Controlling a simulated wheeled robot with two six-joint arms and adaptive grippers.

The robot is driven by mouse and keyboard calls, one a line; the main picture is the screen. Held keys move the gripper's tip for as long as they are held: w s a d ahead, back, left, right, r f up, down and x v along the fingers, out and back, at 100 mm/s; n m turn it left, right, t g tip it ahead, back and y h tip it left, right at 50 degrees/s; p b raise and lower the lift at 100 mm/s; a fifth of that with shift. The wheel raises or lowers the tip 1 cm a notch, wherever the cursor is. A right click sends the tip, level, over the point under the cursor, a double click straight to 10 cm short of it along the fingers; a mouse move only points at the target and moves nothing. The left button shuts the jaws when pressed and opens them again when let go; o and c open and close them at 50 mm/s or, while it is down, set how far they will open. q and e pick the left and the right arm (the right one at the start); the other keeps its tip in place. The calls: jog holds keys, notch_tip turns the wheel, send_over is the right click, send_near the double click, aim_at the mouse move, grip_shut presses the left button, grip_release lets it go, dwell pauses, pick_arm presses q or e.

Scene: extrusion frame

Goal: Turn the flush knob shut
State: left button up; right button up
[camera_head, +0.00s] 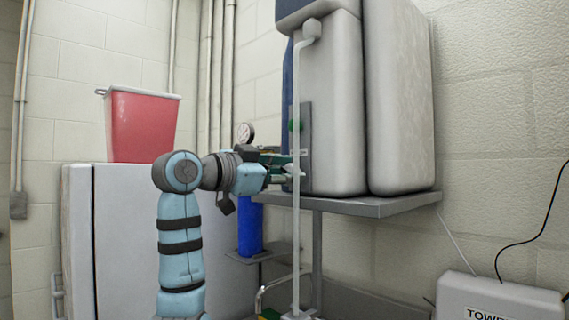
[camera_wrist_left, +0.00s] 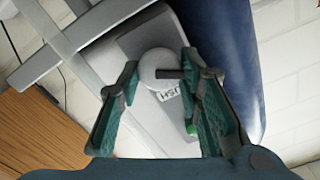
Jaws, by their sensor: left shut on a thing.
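The flush knob (camera_wrist_left: 157,66) is a round, light grey knob with a short dark bar pointing right in the left wrist view. It sits on a grey plate (camera_wrist_left: 135,40) beside a label (camera_wrist_left: 169,91) of which "USH" is readable. My left gripper (camera_wrist_left: 161,72) has its green fingers on either side of the knob and is shut on it. In the head view my left gripper (camera_head: 287,165) reaches the plate (camera_head: 306,130) on the tank unit from the left; the knob is mostly hidden there by the fingers and a pipe. My right gripper is not in view.
A thin vertical pipe (camera_head: 296,235) runs close by the left gripper. Large grey tanks (camera_head: 335,110) stand on a metal shelf (camera_head: 375,204). A blue cylinder (camera_head: 250,228) is below the gripper. A red bin (camera_head: 142,127) stands on a white cabinet (camera_head: 125,215). A white box (camera_head: 495,297) is lower right.

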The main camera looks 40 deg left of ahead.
pick_arm(q)
jog(key=m+p, duration=0.3)
jog(key=m, duration=0.1)
jog(key=shift+r+m, duration=0.1)
jog(key=shift+m, duration=0.2)
jog(key=m+p, duration=0.2)
jog(key=shift+m, duration=0.4)
jog(key=shift+d+f+m+p, duration=0.15)
jog(key=shift+m+p, duration=0.1)
jog(key=shift+m, duration=1)
jog(key=shift+a+f+m+p, duration=0.15)
jog(key=shift+m+p, duration=0.1)
jog(key=shift+m, duration=1)
jog(key=shift+d, duration=0.1)
jog(key=o, duration=1.1)
jog(key=shift+w, duration=0.1)
